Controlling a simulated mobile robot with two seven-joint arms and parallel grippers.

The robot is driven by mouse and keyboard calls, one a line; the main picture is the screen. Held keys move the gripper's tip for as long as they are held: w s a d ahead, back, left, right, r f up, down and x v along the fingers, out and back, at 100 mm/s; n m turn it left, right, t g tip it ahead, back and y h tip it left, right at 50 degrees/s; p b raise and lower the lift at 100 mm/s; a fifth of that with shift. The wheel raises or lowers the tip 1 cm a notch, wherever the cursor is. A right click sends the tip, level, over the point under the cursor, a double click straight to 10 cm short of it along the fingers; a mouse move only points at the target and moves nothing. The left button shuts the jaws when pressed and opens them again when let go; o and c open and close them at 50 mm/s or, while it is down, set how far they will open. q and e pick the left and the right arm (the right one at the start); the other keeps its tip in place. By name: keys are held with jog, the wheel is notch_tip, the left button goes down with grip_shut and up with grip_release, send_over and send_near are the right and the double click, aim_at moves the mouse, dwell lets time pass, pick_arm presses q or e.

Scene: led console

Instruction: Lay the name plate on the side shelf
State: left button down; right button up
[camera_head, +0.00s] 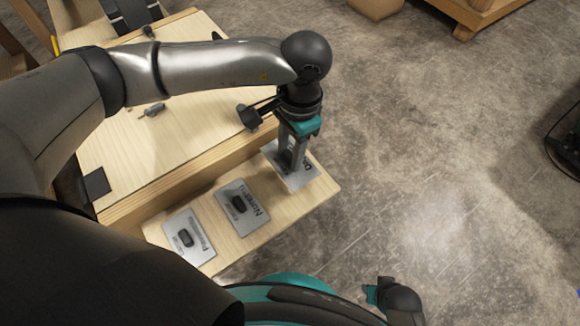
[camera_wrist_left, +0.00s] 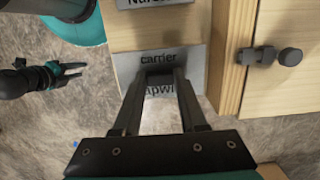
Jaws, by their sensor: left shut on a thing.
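The name plate (camera_head: 301,179) is a thin grey metal plate with dark lettering, at the far right end of the light wooden side shelf (camera_head: 318,196). My left gripper (camera_head: 290,166) points down and is shut on the plate's middle. In the left wrist view, the plate (camera_wrist_left: 193,62) lies between and beyond the fingers (camera_wrist_left: 159,76), partly hidden by them; "carrier" is readable. The plate looks flat, at or just above the shelf; I cannot tell whether it touches. My right gripper (camera_wrist_left: 74,73) is off to the side of the shelf, empty, fingers apart.
Two similar plates with dark knobs lie on the shelf: one in the middle (camera_head: 257,215) and one at the near left (camera_head: 202,256). The wooden console (camera_head: 187,137) stands beside the shelf, with a higher top. Bare concrete floor (camera_head: 420,170) lies to the right.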

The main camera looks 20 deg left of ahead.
pick_arm(q)
jog(key=shift+f+b, duration=0.8)
jog(key=shift+f, duration=2.2)
pick_arm(e)
jog(key=r, duration=0.1)
jog(key=w+a+r, duration=0.1)
jog(key=r, duration=0.1)
jog(key=shift+w+a+r, duration=0.2)
jog(key=shift+w+a, duration=0.05)
jog(key=shift+a, duration=0.05)
pick_arm(q)
jog(key=shift+f, duration=0.1)
jog(key=shift+c, duration=2.3)
grip_release()
pick_arm(e)
jog(key=shift+w+r, duration=0.25)
jog(key=shift+r, duration=0.05)
